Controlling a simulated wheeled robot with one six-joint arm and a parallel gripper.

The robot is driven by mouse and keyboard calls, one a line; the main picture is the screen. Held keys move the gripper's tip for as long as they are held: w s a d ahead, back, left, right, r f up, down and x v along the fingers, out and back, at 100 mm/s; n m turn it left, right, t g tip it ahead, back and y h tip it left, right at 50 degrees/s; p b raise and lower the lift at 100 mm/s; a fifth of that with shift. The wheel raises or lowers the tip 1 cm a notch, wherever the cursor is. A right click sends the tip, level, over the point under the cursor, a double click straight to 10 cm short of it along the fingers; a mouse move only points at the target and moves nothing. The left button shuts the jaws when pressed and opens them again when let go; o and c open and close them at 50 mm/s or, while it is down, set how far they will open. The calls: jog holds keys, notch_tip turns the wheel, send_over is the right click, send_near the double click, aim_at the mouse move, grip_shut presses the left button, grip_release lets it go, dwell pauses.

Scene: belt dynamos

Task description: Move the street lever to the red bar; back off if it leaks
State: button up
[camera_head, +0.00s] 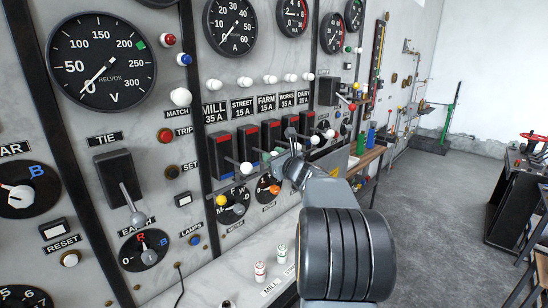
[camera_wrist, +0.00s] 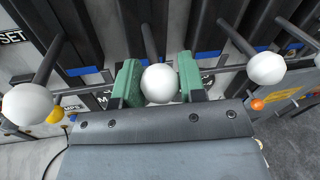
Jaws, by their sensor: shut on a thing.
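The street lever stands in a dark slotted housing (camera_head: 248,146) under the STREET 15 A label (camera_head: 243,107), second from the left in a row of several. A red bar (camera_head: 246,129) marks the top of its housing. In the wrist view the lever's white ball knob (camera_wrist: 160,84) sits between the green pads of my gripper, which is shut on it. The lever's dark shaft (camera_wrist: 149,40) runs back into the housing, low near a blue bar. In the head view my gripper (camera_head: 277,154) hides most of this lever. No leak is visible.
The mill lever's white knob (camera_wrist: 28,105) is close on the left and another white knob (camera_wrist: 266,68) close on the right. Below are a yellow knob (camera_head: 222,200) and an orange dial (camera_head: 269,187). Open floor (camera_head: 430,190) lies to the right.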

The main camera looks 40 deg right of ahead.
grip_shut()
jog(key=shift+r, duration=0.4)
jog(key=shift+w+r, duration=0.15)
jog(key=shift+r, duration=0.65)
jog(key=shift+w+r, duration=0.1)
jog(key=shift+r, duration=0.65)
jog(key=shift+w+a+r+p, duration=0.1)
jog(key=shift+w+r+p, duration=0.2)
jog(key=shift+r, duration=0.4)
jog(key=shift+w+a+r+p, duration=0.15)
jog(key=shift+w+r, duration=0.25)
jog(key=shift+r, duration=0.3)
jog(key=shift+w+r, duration=0.1)
jog(key=o, duration=0.9)
grip_release()
jog(key=shift+c, duration=0.2)
jog(key=shift+d, duration=0.1)
